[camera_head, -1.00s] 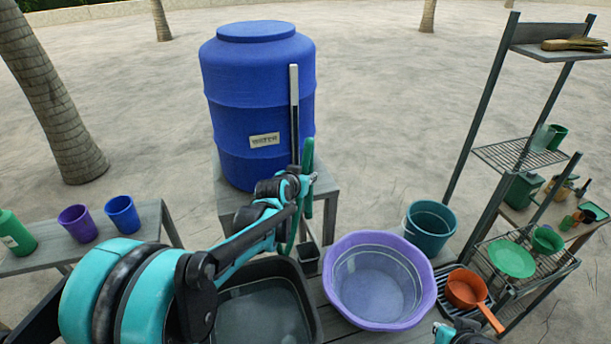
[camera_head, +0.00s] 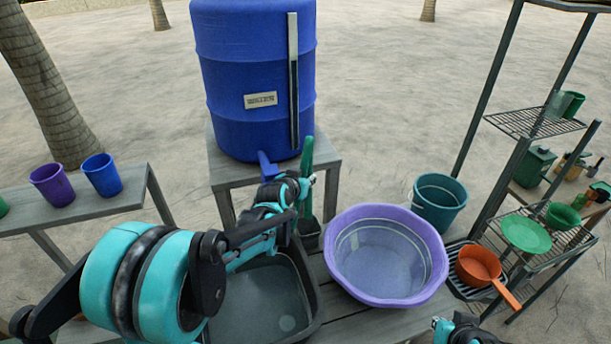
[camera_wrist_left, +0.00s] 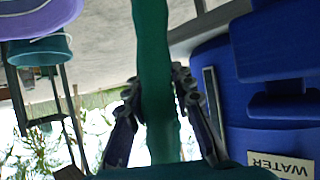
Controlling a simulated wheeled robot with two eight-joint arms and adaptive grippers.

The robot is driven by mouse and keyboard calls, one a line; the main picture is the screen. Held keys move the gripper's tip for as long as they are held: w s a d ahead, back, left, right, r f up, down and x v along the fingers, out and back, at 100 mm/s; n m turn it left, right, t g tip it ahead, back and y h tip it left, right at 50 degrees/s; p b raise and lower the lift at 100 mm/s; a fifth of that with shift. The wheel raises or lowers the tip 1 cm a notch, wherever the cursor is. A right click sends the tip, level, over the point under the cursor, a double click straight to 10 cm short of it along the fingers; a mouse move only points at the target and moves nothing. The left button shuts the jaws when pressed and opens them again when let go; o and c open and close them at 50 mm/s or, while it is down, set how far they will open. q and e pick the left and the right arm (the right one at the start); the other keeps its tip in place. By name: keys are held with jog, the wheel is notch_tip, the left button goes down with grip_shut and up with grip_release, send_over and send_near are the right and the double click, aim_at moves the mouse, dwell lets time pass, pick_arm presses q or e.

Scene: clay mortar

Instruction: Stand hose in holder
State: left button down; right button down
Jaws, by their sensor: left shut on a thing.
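The green hose (camera_head: 306,158) stands roughly upright in the head view, in front of the water barrel's stand. My left gripper (camera_head: 304,184) is shut on it; the left wrist view shows the hose (camera_wrist_left: 155,60) passing between both fingers (camera_wrist_left: 158,88). The holder, a small dark square cup (camera_head: 309,241), is directly below the hose. The hose's lower end is partly hidden by my arm and reaches the holder's mouth; I cannot tell whether it is inside. My right gripper (camera_head: 440,324) shows only in part at the bottom edge.
A blue water barrel (camera_head: 225,75) stands behind. A dark basin (camera_head: 314,313) and a purple basin (camera_head: 435,285) flank the holder in front. A teal bucket (camera_head: 438,210), an orange pan (camera_head: 478,264) and a shelf rack are at right. Purple and blue cups (camera_head: 103,178) stand at left.

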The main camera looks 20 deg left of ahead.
pick_arm(q)
notch_tip(320, 180, down, 14)
jog(key=b, duration=1.1)
jog(key=shift+r, duration=0.1)
jog(key=shift+c, duration=2.1)
grip_release()
jog(key=p, duration=0.6)
send_near(307, 208)
notch_tip(307, 208, up, 2)
jog(key=shift+s+a+r, duration=0.15)
jog(key=shift+s, duration=0.05)
